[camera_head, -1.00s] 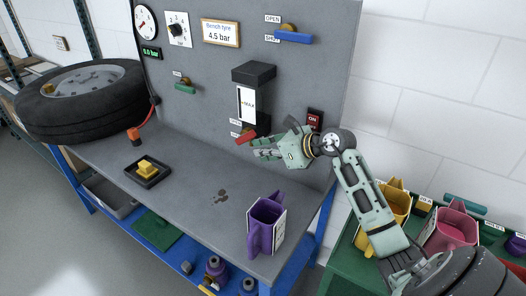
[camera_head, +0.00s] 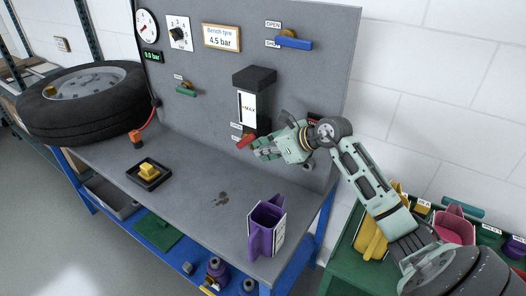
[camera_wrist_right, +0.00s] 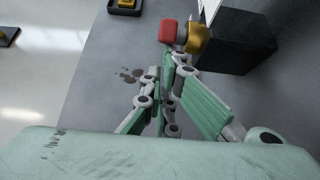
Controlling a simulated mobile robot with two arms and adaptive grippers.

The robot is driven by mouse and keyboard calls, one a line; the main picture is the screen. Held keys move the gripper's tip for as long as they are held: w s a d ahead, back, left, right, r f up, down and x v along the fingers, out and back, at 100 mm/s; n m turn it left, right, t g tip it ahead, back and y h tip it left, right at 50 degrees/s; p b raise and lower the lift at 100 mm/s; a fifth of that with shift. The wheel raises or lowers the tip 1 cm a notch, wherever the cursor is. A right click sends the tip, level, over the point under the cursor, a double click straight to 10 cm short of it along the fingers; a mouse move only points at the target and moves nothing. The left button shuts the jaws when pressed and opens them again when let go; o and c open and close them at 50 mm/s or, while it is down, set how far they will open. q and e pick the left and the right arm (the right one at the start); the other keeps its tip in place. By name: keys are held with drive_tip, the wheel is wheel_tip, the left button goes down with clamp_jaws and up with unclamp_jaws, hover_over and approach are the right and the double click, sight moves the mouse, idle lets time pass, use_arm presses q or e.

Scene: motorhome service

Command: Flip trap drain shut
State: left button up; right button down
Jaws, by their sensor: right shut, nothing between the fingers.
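The trap (camera_head: 247,105) is a black-capped box with a white MAX gauge on the grey panel. Below it is the trap drain's red handle (camera_head: 246,141), beside two small labels too small to read. In the right wrist view, the red handle (camera_wrist_right: 168,31) sits on a brass valve (camera_wrist_right: 197,39) next to the black trap body (camera_wrist_right: 243,40). My right gripper (camera_head: 258,149) is shut and empty, its tips just right of and below the handle. The wrist view shows the closed fingertips (camera_wrist_right: 168,68) close to the handle; contact cannot be told. My left gripper is not in view.
A blue-handled valve (camera_head: 294,43) marked OPEN and SHUT and a green-handled valve (camera_head: 186,91) are on the panel. A tyre (camera_head: 82,100) lies at left. The middle of the bench is mostly clear, with a dark stain.

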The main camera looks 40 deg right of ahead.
sight(253, 135)
drive_tip(key=shift+g+h, duration=0.3)
drive_tip(key=shift+g, duration=0.4)
drive_tip(key=shift+w+a+r, duration=0.15)
drive_tip(key=shift+w+r, duration=0.25)
drive_tip(key=shift+r, duration=0.4)
drive_tip(key=shift+w+a+r, duration=0.15)
drive_tip(key=shift+w+r, duration=0.25)
drive_tip(key=shift+r, duration=0.45)
drive_tip(key=shift+w+a+r, duration=0.15)
drive_tip(key=shift+w+r, duration=0.25)
drive_tip(key=shift+r, duration=0.4)
